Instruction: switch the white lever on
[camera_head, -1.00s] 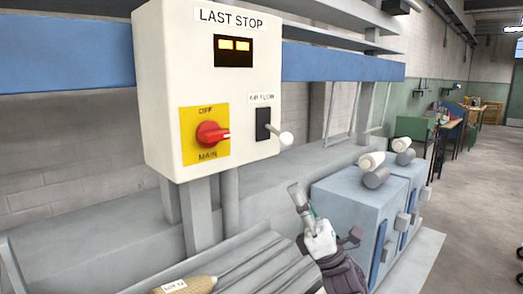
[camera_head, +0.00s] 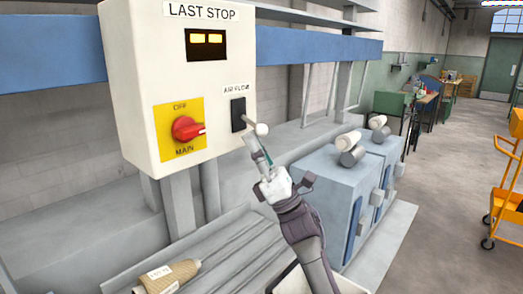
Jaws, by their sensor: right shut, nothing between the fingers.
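The white lever (camera_head: 261,129) has a round knob and sticks out from a black plate (camera_head: 238,115) labelled AIR FLOW. It is on the right side of a white control box (camera_head: 130,75) headed LAST STOP. My right gripper (camera_head: 252,142) is shut and empty, with its fingertips just below and slightly left of the knob. I cannot tell whether they touch the lever. My left gripper is not in view.
A red rotary knob (camera_head: 187,129) on a yellow OFF/MAIN plate (camera_head: 166,142) is left of the lever. Blue-grey cabinets (camera_head: 325,205) stand to the right. A labelled cone-shaped spool (camera_head: 165,278) lies below the box. An orange cart (camera_head: 508,205) stands on the open floor.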

